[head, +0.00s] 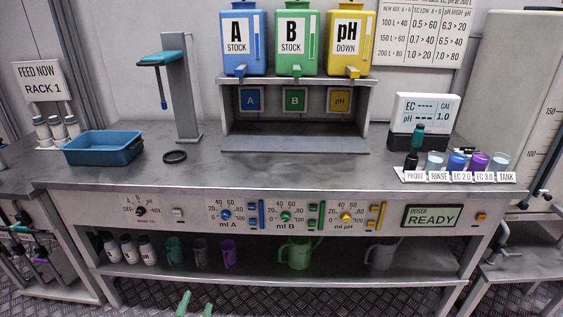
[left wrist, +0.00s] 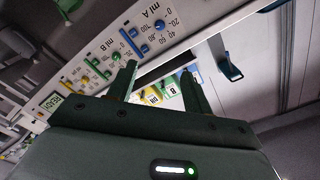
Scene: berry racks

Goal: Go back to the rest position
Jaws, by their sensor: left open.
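My left gripper (head: 196,304) shows at the bottom edge of the head view as two green fingertips, apart from each other, in front of the bench and low over the floor. In the left wrist view its two dark fingers (left wrist: 158,72) stand open with nothing between them. The bench's dial panel lies beyond the fingers there, and I see no contact. My right gripper is in neither view.
The grey bench (head: 290,178) spans the view, with a blue tray (head: 103,148), dosing tanks (head: 297,38) and a probe rack (head: 455,176) on top. Its lower shelf (head: 330,275) holds bottles, cups and jugs. The patterned floor (head: 250,302) before it looks clear.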

